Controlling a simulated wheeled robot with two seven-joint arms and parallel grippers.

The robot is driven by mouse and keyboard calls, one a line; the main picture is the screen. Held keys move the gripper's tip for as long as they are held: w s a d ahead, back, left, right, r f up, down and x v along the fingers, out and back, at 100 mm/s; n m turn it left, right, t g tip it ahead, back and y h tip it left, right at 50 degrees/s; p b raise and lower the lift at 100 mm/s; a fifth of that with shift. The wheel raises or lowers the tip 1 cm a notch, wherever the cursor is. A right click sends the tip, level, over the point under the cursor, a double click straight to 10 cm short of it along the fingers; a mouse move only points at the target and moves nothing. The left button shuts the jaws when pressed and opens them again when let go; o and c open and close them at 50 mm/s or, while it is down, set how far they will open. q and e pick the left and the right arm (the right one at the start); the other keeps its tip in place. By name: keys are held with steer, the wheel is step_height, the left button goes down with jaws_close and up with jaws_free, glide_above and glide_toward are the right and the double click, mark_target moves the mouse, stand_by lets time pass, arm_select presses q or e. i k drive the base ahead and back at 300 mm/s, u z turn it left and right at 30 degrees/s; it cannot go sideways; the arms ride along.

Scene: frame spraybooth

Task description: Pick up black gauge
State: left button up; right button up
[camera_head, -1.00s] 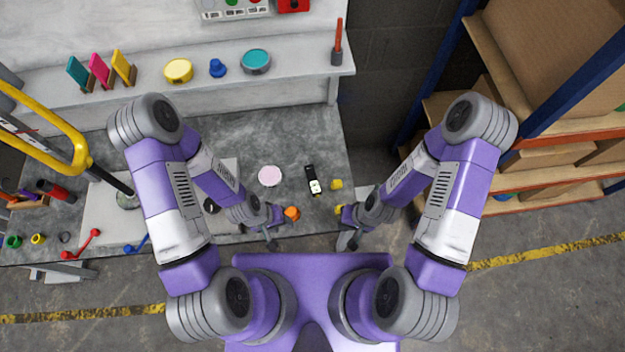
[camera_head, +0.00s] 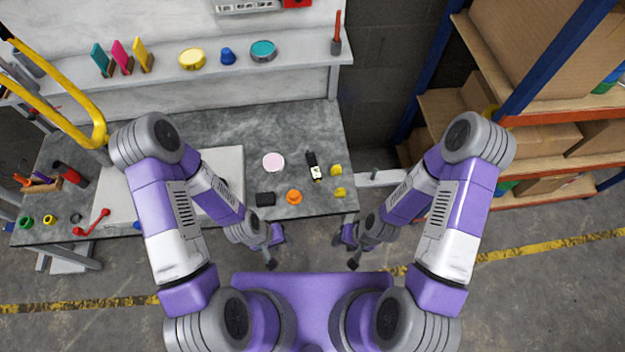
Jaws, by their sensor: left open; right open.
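A slim black device with a white face at its near end, which looks like the black gauge (camera_head: 312,161), lies on the grey worktable (camera_head: 300,120) near its right side. A small black block (camera_head: 265,199) lies nearer the front edge, left of an orange knob-like piece (camera_head: 294,197); I cannot tell what it is. My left gripper (camera_head: 273,251) is open and empty in front of the table's near edge, below the block. My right gripper (camera_head: 348,250) is open and empty in front of the table's right corner. Both are apart from the device.
A pale pink disc (camera_head: 273,162) and two yellow pieces (camera_head: 336,170) flank the black device. A light board (camera_head: 225,165) lies to the left, partly behind my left arm. A shelf rack (camera_head: 540,118) with boxes stands at right. Floor is free before the table.

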mark_target(314, 169)
steer(key=u, duration=1.05)
steer(key=i, duration=0.6)
steer(key=z, duration=0.4)
